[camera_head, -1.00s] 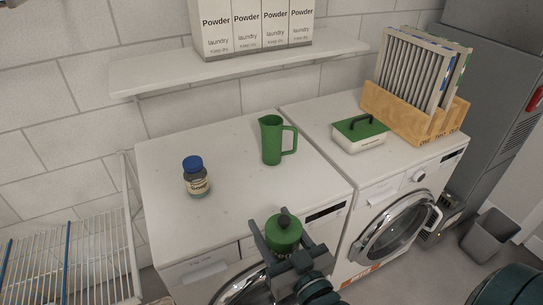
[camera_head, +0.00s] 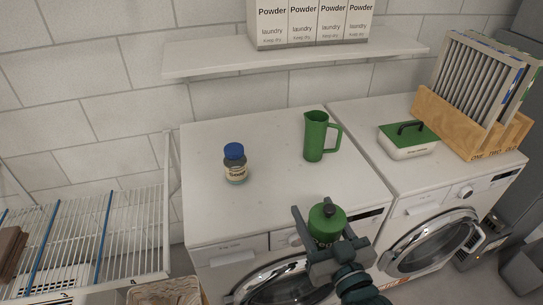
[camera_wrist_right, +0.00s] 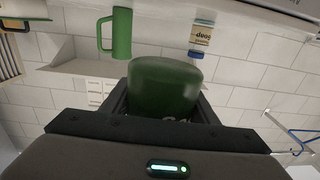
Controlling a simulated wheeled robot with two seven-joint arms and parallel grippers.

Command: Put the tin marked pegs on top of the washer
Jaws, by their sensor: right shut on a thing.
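My right gripper (camera_head: 330,232) is shut on a green tin with a dark knob on its lid (camera_head: 326,219). It holds the tin upright in front of the left white machine (camera_head: 265,205), near its front top edge. In the right wrist view, the tin (camera_wrist_right: 163,90) fills the space between the fingers. Pale lettering is partly visible on it, but I cannot read it. A second white front-loading machine (camera_head: 452,170) stands to the right. I cannot read which is the washer. My left gripper is not in view.
A blue-capped jar (camera_head: 235,165) and a green jug (camera_head: 315,137) stand on the left machine's top; its front middle is clear. A green-lidded box (camera_head: 407,142) and wooden rack (camera_head: 455,125) occupy the right machine. A shelf (camera_head: 300,56) hangs behind. A wire rack (camera_head: 85,235) stands left.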

